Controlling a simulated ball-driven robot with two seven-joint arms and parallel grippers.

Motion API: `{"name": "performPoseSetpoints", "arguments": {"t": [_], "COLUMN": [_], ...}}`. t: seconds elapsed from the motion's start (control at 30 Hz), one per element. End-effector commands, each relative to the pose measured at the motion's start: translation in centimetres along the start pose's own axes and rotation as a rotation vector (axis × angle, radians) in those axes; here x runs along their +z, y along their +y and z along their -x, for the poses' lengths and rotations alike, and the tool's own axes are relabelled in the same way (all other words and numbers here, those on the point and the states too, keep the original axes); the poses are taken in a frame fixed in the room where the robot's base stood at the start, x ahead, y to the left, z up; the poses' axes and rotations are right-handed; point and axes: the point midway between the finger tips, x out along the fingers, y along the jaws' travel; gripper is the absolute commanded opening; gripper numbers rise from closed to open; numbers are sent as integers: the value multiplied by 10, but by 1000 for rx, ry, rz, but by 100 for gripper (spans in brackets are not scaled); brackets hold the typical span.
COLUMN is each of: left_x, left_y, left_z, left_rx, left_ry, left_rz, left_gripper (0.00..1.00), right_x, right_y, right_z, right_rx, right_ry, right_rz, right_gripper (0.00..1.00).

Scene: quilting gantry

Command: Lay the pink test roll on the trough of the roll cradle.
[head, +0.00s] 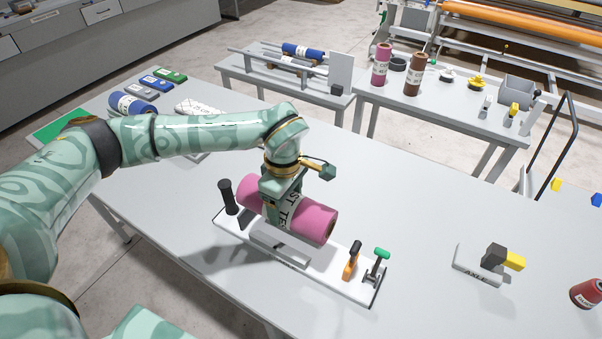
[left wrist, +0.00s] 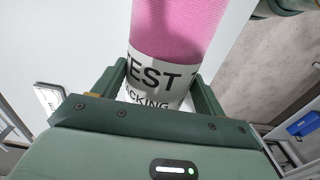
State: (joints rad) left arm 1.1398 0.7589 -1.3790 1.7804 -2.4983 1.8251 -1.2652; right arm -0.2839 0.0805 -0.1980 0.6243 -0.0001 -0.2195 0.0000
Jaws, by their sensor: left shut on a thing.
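The pink test roll (head: 315,221) has a white label band around its middle and lies roughly level. My left gripper (head: 282,200) is shut on it from above, around the label. In the left wrist view the roll (left wrist: 175,35) sits between the two fingers (left wrist: 160,90). The roll is over the roll cradle (head: 330,279), a white base with a grey trough (head: 283,247) along it. The roll hides part of the trough, and I cannot tell whether they touch. My right gripper is not in view.
A black post (head: 228,197) rises at the cradle's left end. A grey axle block (head: 482,265) and a red spool (head: 588,293) are farther right. The table (head: 430,200) between is clear.

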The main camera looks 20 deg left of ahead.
Motion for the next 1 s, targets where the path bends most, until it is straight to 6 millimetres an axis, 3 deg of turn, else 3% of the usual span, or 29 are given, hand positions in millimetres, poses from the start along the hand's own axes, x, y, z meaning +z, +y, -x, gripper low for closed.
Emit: {"name": "performPoseSetpoints", "arguments": {"t": [0.13,0.37,0.57,1.0], "left_x": [0,0,2,2], "left_y": [0,0,0,0], "left_z": [0,0,3,-36], "left_rx": [0,0,0,-1], "left_ry": [0,0,1,0], "left_rz": [-1,-1,0,-1], "left_gripper": [40,40,40,40], "right_x": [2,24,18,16], "right_y": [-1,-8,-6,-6], "right_z": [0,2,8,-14], "right_rx": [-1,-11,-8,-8], "right_ry": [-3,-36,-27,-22], "right_rz": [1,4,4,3], "right_gripper": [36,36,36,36]}}
